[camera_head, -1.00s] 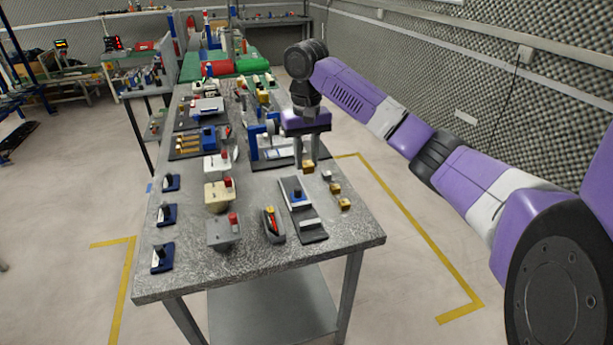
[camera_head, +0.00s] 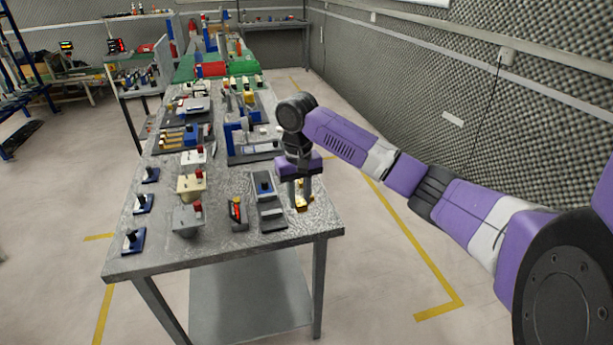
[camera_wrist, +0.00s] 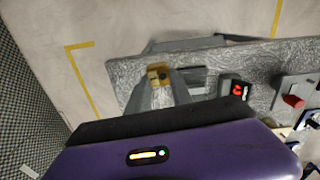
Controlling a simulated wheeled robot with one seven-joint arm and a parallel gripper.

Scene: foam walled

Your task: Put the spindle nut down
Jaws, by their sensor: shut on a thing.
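My gripper (camera_head: 300,205) is low over the near right part of the grey metal table, to the right of a dark slotted fixture (camera_head: 268,205). It is shut on the spindle nut (camera_wrist: 157,75), a small brass-coloured block with a dark hole. The nut shows at the fingertips in the wrist view; in the head view a yellow-brass patch (camera_head: 304,202) shows there. I cannot tell whether the nut touches the tabletop, nor part it clearly from the other small brass blocks near this spot, which the fingers partly hide.
The table (camera_head: 215,247) has bare room along its near edge. Several fixtures stand to the left, including a grey block with a red knob (camera_head: 186,220) and a small red-topped holder (camera_head: 236,212). A blue upright fixture (camera_head: 236,140) stands farther back. The foam wall is to the right.

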